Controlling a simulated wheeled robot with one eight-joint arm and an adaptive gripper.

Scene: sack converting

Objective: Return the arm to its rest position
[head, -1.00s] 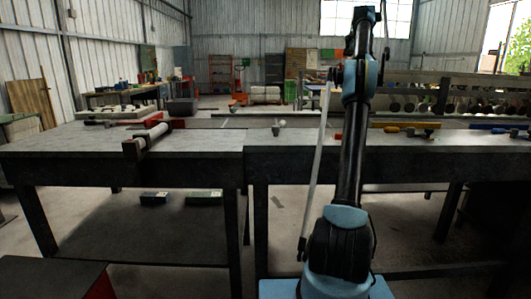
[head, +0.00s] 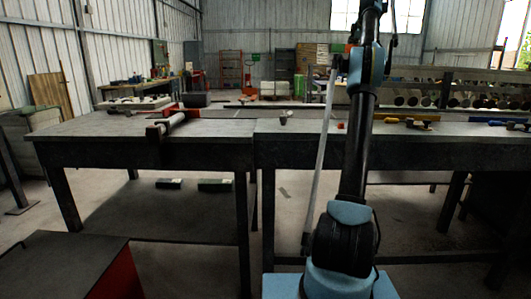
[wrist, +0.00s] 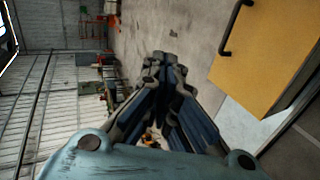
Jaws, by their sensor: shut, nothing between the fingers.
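My gripper (wrist: 166,60) shows in the wrist view with its dark fingers closed together at the tips and nothing between them. It points over the grey floor, apart from any object. In the head view my blue and black arm stands upright right of the middle and runs out of the top edge. My gripper is outside that view.
Two long dark tables (head: 95,128) and (head: 440,134) stand ahead of me. A red-sided box (head: 112,272) is low left. A yellow cabinet (wrist: 265,55) shows in the wrist view.

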